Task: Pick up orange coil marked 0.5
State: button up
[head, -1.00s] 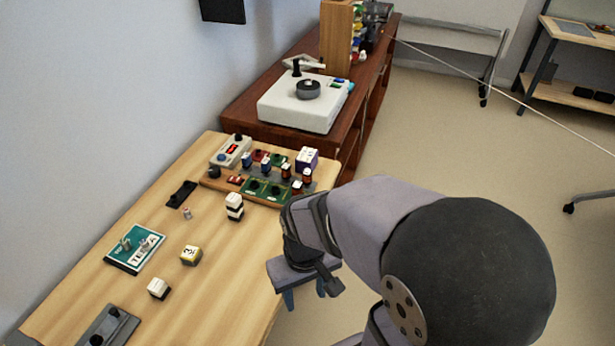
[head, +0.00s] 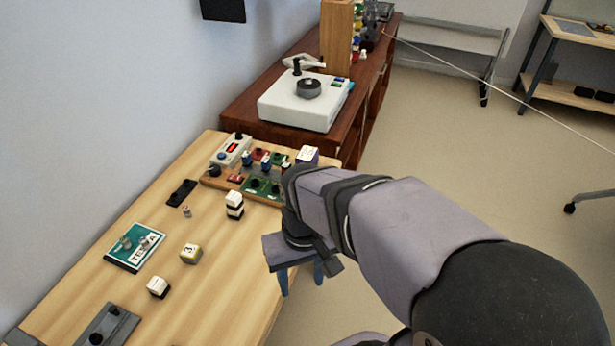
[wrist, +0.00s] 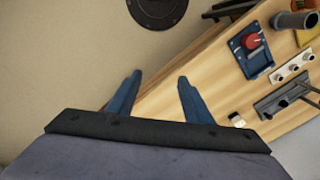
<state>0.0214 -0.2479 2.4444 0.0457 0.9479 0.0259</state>
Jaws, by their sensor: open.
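My gripper (head: 301,287) is just off the right edge of the wooden table in the head view, blue fingers pointing down. In the wrist view my gripper (wrist: 158,78) is open, with nothing between its fingers. I cannot make out an orange coil marked 0.5 in either current view. My arm covers the right part of the parts board (head: 213,183), where small orange-topped pieces showed earlier. No marking on them is readable.
A white device (head: 300,112) stands on the brown cabinet behind. Open floor (head: 450,150) lies to the right.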

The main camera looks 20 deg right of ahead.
jog(key=w+d+f+m+t+y+b, duration=0.1)
jog(key=w+f+m+t+y+b, duration=0.25)
jog(key=w+m+b, duration=0.55)
jog(key=w+f+m+t+y+b, duration=0.2)
jog(key=w+m+y+b, duration=0.25)
jog(key=w+m, duration=0.55)
jog(key=w+d+r+m+t+b, duration=0.2)
jog(key=w+d+m+t+b, duration=0.4)
jog(key=d, duration=0.6)
jog(key=w+d+r+m+t+b, duration=0.3)
jog(key=w+d+m+t, duration=0.3)
jog(key=d, duration=0.5)
notch_tip(320, 180, down, 15)
jog(key=w+n+g, duration=0.1)
jog(key=g, duration=0.1)
jog(key=shift+t, duration=0.25)
jog(key=shift+p+x, duration=0.55)
jog(key=shift+x, duration=3.4)
jog(key=shift+r, duration=0.15)
jog(key=c, duration=1.2)
